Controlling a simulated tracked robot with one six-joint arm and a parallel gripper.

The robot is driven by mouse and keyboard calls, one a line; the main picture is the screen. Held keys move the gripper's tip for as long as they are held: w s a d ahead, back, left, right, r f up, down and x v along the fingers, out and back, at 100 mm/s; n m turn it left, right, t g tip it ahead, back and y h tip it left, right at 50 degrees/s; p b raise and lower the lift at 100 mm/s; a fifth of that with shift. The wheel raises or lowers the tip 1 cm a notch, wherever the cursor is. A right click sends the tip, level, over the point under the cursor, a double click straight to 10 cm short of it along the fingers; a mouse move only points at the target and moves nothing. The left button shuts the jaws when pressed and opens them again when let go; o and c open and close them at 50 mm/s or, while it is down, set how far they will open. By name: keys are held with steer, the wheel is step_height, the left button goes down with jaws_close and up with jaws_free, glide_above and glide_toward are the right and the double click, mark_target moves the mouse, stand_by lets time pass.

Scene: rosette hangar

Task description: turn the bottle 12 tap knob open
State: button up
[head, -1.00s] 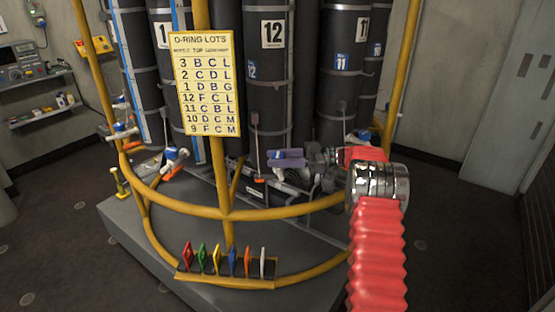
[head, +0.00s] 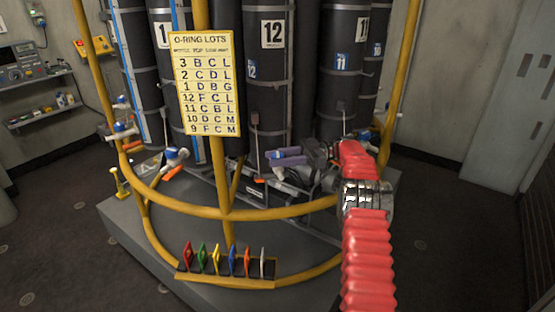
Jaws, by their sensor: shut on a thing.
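Bottle 12 (head: 268,95) is a tall dark cylinder with a white "12" label, standing upright in the middle of the rack. Its tap knob (head: 275,154) shows as a small blue piece low in front of the bottle. My gripper (head: 283,156) reaches in from the right, with lavender fingers shut on the knob. The fingers hide most of the knob, so I cannot tell its turn angle. My red-sleeved arm with a chrome ring hides what lies behind it at the right.
A yellow rail (head: 285,212) curves around the bottles, below my gripper. A yellow O-ring lots sign (head: 207,85) hangs on a post to the left. Several coloured tags (head: 232,262) stand at the front. Another blue tap knob (head: 172,153) sits further left.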

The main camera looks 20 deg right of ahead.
mark_target(277, 154)
steer(key=shift+r, duration=0.1)
steer(key=o, duration=1.1)
steer(key=shift+c, duration=0.2)
step_height(277, 154, up, 10)
steer(key=shift+f, duration=0.1)
